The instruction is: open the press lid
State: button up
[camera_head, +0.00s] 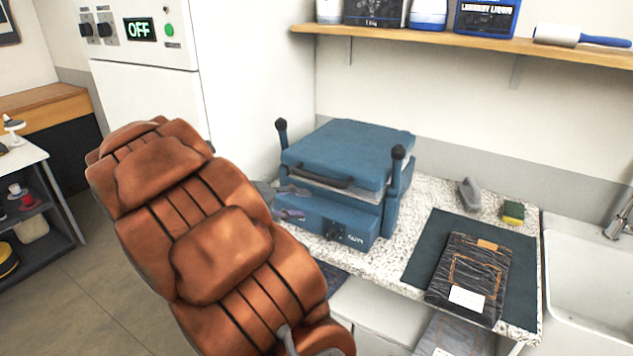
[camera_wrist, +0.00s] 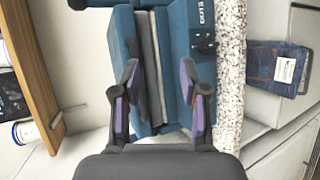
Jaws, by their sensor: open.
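The press (camera_head: 345,185) is a blue, case-like machine on the speckled counter. Its lid (camera_head: 350,150) is down flat on the base (camera_head: 325,218), with a thin pale gap between them. A dark handle (camera_head: 322,178) runs along the lid's front edge. My gripper (camera_head: 291,202) is at the left of the press front, with purple finger pads spread apart. The wrist view shows the open gripper (camera_wrist: 160,78) facing the lid-base gap, one finger on the lid side and one on the base side. I cannot tell whether either touches; nothing is visibly gripped.
A large brown padded shape (camera_head: 205,240), like a reclining chair, fills the left foreground and hides most of my arm. Right of the press are a dark mat (camera_head: 425,258), a packaged garment (camera_head: 470,275), a sponge (camera_head: 513,212) and a sink (camera_head: 590,280). A shelf (camera_head: 440,40) hangs above.

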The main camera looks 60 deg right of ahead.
aim_at(314, 179)
jog(key=w+d+h, duration=0.1)
jog(key=w+d, duration=0.1)
jog(key=w+d+h, duration=0.1)
jog(key=w+d, duration=0.1)
jog(key=d, duration=0.1)
jog(key=w+d+h, duration=0.1)
jog(key=w+d, duration=0.1)
jog(key=shift+d+n, duration=0.3)
jog(key=p+x, duration=0.2)
jog(key=x, duration=0.4)
jog(key=shift+s+d+f, duration=0.1)
jog(key=shift+d+f, duration=0.1)
jog(key=shift+d, duration=0.1)
grip_shut()
